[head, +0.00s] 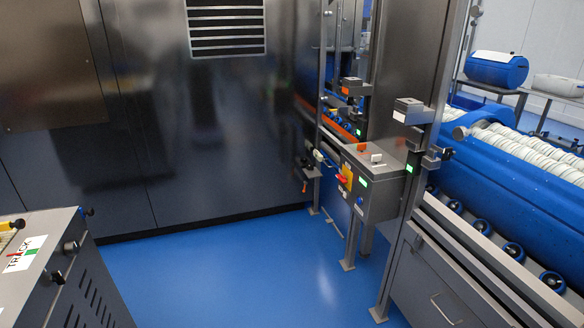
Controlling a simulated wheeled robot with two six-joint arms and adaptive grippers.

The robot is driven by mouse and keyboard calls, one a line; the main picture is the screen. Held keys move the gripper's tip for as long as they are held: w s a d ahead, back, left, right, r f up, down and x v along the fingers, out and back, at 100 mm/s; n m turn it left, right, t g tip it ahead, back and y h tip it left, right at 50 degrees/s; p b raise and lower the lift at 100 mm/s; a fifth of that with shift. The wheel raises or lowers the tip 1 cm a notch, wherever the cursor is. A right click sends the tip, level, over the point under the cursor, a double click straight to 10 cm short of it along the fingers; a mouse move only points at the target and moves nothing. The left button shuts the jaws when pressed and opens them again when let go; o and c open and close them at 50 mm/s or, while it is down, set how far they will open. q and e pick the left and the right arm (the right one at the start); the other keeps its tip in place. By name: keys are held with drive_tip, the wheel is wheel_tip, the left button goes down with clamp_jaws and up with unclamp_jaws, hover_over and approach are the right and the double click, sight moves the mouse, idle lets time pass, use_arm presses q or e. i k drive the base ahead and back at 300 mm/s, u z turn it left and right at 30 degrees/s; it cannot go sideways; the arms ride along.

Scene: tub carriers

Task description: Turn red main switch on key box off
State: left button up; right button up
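The key box (384,202) is a grey steel box on a stand, right of the middle in the head view. On its left-hand face is a yellow plate (347,172) with a red switch (341,179). The switch is small here, and I cannot tell its position. A lit green label (363,182) is beside the plate. An orange part (361,147) and a white part (376,158) sit on the box's sloped top. Neither of my grippers is in view.
Bare blue floor (220,265) lies in front of the box. A dark steel wall (200,130) stands behind. A steel post (412,190) and a blue roller conveyor (520,180) are on the right. A cabinet marked "TRACK" (75,285) stands at lower left.

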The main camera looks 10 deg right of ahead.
sight(343, 180)
drive_tip(key=u, duration=0.1)
drive_tip(key=i, duration=1.15)
drive_tip(key=z, duration=0.8)
drive_tip(key=i, duration=0.75)
drive_tip(key=z, duration=0.8)
